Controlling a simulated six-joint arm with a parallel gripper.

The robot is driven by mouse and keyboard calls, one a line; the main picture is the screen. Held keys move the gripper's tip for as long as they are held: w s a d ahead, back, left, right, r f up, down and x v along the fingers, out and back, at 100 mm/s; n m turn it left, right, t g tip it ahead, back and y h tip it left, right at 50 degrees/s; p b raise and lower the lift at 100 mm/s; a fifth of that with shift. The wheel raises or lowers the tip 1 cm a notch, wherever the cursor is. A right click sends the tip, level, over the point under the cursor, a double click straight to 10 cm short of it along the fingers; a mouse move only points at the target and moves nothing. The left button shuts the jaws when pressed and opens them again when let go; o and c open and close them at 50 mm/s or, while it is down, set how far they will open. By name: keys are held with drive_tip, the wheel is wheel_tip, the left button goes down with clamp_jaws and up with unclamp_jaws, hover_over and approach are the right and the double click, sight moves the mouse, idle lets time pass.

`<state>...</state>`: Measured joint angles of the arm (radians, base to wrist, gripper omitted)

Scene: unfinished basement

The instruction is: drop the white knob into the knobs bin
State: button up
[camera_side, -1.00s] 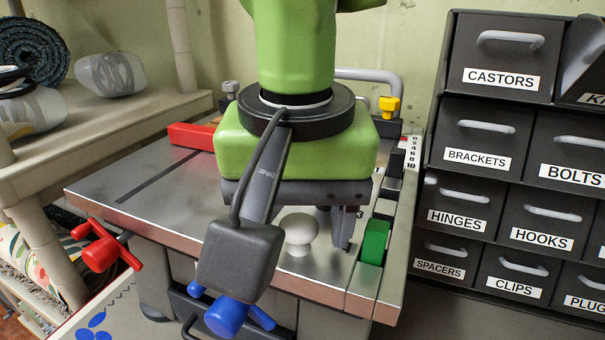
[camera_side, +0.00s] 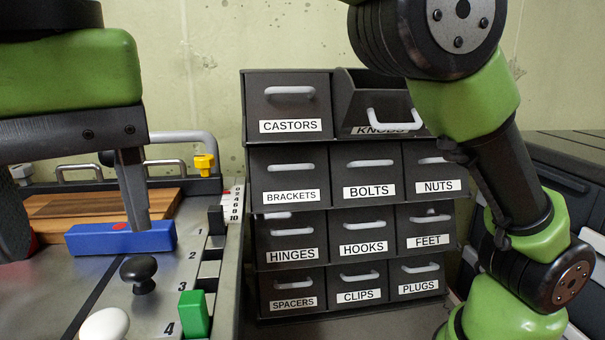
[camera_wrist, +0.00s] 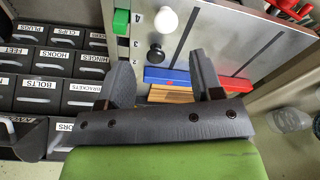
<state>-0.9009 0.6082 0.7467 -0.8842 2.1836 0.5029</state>
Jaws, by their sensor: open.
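The white knob (camera_side: 105,324) stands on the metal work top, cut off by the lower edge of the side view. It also shows in the wrist view (camera_wrist: 167,20), away from my fingers. The knobs bin (camera_side: 372,130) is at the top of the drawer cabinet, pulled out and open at the top; my arm hides part of its front and label. My gripper (camera_wrist: 163,82) is open and empty, its fingers apart over the work top near a blue bar (camera_side: 120,237). In the side view one finger (camera_side: 133,190) shows, by the bar.
A black knob (camera_side: 140,273) stands between the white knob and the blue bar. A green block (camera_side: 194,314) sits at the numbered edge. A wooden board (camera_side: 90,208) and a yellow-topped clamp (camera_side: 204,164) are behind.

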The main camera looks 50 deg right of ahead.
drive_tip(key=s+d+f+t+y, duration=0.1)
drive_tip(key=s+d, duration=0.4)
drive_tip(key=d, duration=0.7)
drive_tip(key=s+d+f+t+y, duration=0.1)
drive_tip(key=s+d+f+t, duration=0.2)
drive_tip(key=d, duration=0.9)
drive_tip(key=shift+s+d+t+y, duration=0.3)
drive_tip(key=shift+s+d+t, duration=0.05)
drive_tip(key=shift+s+t, duration=0.7)
drive_tip(key=shift+w+a, duration=0.1)
